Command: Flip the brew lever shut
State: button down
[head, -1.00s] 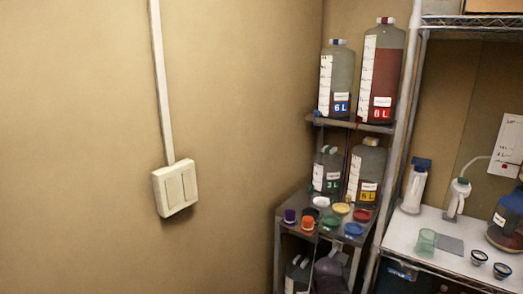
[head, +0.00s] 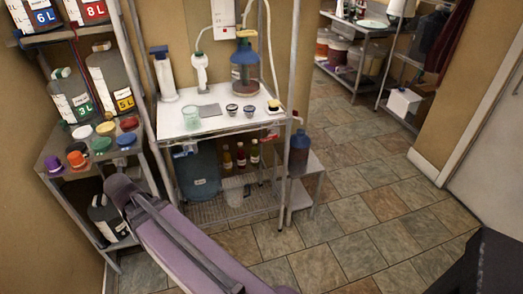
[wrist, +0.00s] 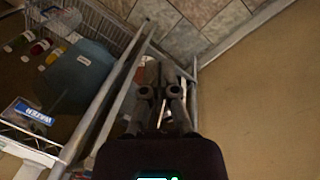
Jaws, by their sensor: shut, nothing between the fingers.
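My gripper (wrist: 161,95) shows in the wrist view with its dark fingers together and nothing held. It hangs over metal shelf bars, with a small red and white item (wrist: 148,70) partly hidden behind its fingers. I cannot make out a brew lever for certain in either view. A blue-grey carboy (head: 197,172) stands on the lower shelf under the white table in the head view. The carboy shows in the wrist view (wrist: 80,75), left of my gripper, near a blue WATER label (wrist: 34,112).
The white table (head: 205,124) holds a flask, cups and a jug. A narrow rack (head: 52,165) with large bottles and coloured lids stands at left. A dark bottle (head: 299,152) stands on a low stand right of the table. Tiled floor (head: 350,235) is open at right.

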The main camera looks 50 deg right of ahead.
aim_at(268, 138)
jog(key=w+d+f+n+g+h+b, duration=0.1)
jog(key=w+d+f+h+b, duration=0.2)
jog(key=d+b, duration=0.45)
jog(key=d+f+n+g+h+b, duration=0.1)
jog(key=d+f+n+h+b, duration=0.2)
jog(key=d, duration=0.7)
jog(key=w+d+f+g+h+b, duration=0.1)
jog(key=w+d+f+h+b, duration=0.15)
jog(key=d+f+b, duration=0.4)
jog(key=s+d+f+n+g+h+b, duration=0.1)
jog(key=d+n+g+h+b, duration=0.2)
jog(key=d+b, duration=0.8)
jog(key=s+d+f+n+g+h+b, duration=0.1)
jog(key=d+g+h+b, duration=0.4)
jog(key=d+b, duration=0.7)
jog(key=d+n+g, duration=0.1)
jog(key=d+g, duration=0.1)
jog(key=d, duration=0.2)
jog(key=shift+s+d+f+n, duration=0.15)
jog(key=shift+s+d+n, duration=0.05)
jog(key=shift+s+n, duration=0.2)
jog(key=shift+d, duration=0.1)
jog(key=s+d+r+p, duration=0.4)
jog(key=d+r+p, duration=0.2)
jog(key=r+p, duration=0.2)
jog(key=shift+s+d, duration=0.25)
jog(key=shift+s, duration=0.15)
